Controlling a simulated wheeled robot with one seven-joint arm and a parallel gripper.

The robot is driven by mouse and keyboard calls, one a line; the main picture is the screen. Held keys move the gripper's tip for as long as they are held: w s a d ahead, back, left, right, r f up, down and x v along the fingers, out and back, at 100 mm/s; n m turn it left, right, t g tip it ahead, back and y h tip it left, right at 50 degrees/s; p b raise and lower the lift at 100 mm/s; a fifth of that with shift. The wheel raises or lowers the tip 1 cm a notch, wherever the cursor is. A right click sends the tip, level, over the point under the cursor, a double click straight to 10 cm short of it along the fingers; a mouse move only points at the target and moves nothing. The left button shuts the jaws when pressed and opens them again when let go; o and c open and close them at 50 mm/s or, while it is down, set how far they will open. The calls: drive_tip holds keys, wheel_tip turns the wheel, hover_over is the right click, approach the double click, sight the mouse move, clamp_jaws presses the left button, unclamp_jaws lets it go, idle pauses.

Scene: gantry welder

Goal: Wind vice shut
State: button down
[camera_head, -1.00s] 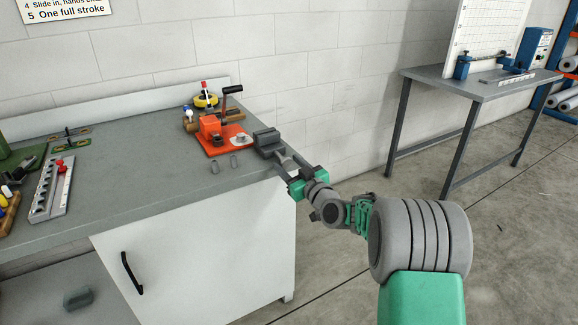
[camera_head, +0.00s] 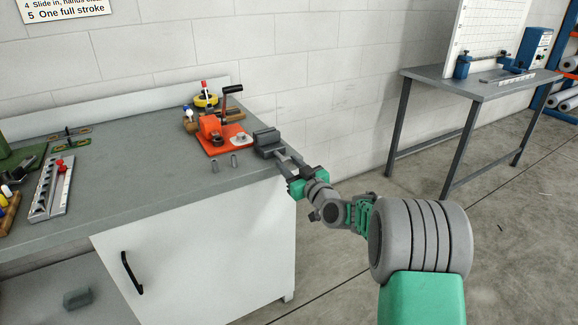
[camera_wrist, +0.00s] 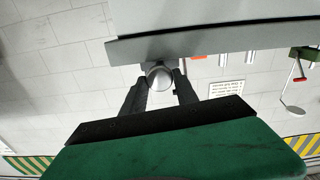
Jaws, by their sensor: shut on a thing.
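The grey vice (camera_head: 267,138) sits at the right front corner of the workbench. My gripper (camera_head: 287,161) reaches it from the right, just off the bench edge. In the wrist view, the two dark fingers of my gripper (camera_wrist: 160,84) are on either side of a round grey end of the vice's handle (camera_wrist: 158,73) and are shut on it. The grey underside or edge above it hides the rest of the vice there. The gap between the vice jaws cannot be made out.
An orange fixture with a black-handled lever (camera_head: 212,130) stands on the workbench (camera_head: 130,165) left of the vice. A grey side table (camera_head: 480,85) is at the right. Floor between is clear.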

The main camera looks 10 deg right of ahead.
drive_tip(key=m, duration=0.7)
drive_tip(key=shift+d, duration=0.1)
drive_tip(key=m+p, duration=0.2)
drive_tip(key=m, duration=0.4)
drive_tip(key=m+p, duration=0.1)
drive_tip(key=m, duration=0.3)
drive_tip(key=shift+p, duration=0.35)
drive_tip(key=m+p, duration=0.2)
drive_tip(key=m, duration=0.1)
drive_tip(key=shift+d+f+m, duration=0.1)
drive_tip(key=shift+m, duration=0.3)
drive_tip(key=m+p, duration=0.5)
drive_tip(key=m, duration=0.2)
drive_tip(key=m+p, duration=0.3)
drive_tip(key=m, duration=0.1)
drive_tip(key=shift+f+m, duration=0.1)
drive_tip(key=shift+m, duration=0.2)
drive_tip(key=m+p, duration=0.3)
drive_tip(key=m, duration=0.2)
drive_tip(key=shift+a+m+p, duration=0.2)
drive_tip(key=shift+m+p, duration=0.1)
drive_tip(key=shift+p, duration=0.05)
drive_tip(key=m+p, duration=0.2)
drive_tip(key=m, duration=0.2)
drive_tip(key=m+p, duration=0.2)
drive_tip(key=m, duration=0.3)
drive_tip(key=shift+a+f, duration=0.1)
drive_tip(key=shift+m, duration=0.3)
